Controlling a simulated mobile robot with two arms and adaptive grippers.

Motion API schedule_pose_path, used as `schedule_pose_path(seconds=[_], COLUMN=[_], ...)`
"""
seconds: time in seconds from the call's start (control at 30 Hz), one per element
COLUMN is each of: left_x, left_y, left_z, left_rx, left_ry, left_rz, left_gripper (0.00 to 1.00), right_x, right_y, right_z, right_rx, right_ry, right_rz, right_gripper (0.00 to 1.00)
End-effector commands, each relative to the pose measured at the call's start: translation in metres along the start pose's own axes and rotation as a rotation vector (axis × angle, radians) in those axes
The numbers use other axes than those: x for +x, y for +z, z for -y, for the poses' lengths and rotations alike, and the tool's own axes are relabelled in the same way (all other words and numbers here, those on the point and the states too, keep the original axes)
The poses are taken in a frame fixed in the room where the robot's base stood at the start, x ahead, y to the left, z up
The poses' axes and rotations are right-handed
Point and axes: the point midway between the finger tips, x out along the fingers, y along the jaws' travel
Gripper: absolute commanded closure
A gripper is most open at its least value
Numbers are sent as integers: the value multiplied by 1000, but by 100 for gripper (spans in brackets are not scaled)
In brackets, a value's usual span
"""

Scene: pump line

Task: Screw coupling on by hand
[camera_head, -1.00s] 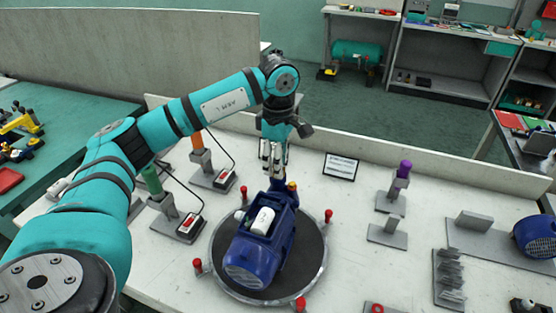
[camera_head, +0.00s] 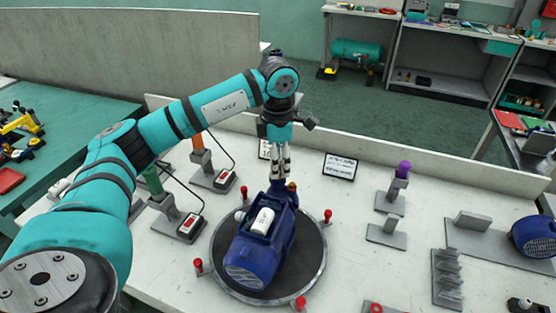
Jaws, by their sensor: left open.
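A blue pump motor (camera_head: 262,250) with a white box on top lies on a round dark turntable (camera_head: 312,268). A small brass-coloured piece (camera_head: 292,187), perhaps the coupling, shows at the motor's far end; it is too small to be sure. My left gripper (camera_head: 281,176) points down just above that far end, beside the brass piece. Its fingers are open, and I see nothing held between them. Whether the fingertips touch the motor is hard to tell. My right gripper is out of view.
Several red-topped pegs (camera_head: 328,216) ring the turntable. Stands with an orange (camera_head: 197,141) and a green tool (camera_head: 152,181) are at left, with red-button boxes. A purple-topped stand (camera_head: 403,169) and another blue motor (camera_head: 536,236) are at right. A low wall closes the table's back.

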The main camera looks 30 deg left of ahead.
Motion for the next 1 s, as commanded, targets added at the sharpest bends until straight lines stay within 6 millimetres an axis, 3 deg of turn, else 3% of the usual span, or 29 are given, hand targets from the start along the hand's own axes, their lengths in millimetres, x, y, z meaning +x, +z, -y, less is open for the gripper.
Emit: schedule_pose_path(seconds=[0.33,0.6,1.0], left_x=[0,0,-1], left_y=[0,0,0], left_z=[0,0,0], left_rx=[-55,-329,-342], left_ry=[0,0,0], left_rz=[0,0,1], left_gripper=[58,58,58], right_x=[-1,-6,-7], right_y=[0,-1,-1], right_z=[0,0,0], right_rx=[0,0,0], right_ry=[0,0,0], right_rz=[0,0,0], right_gripper=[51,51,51])
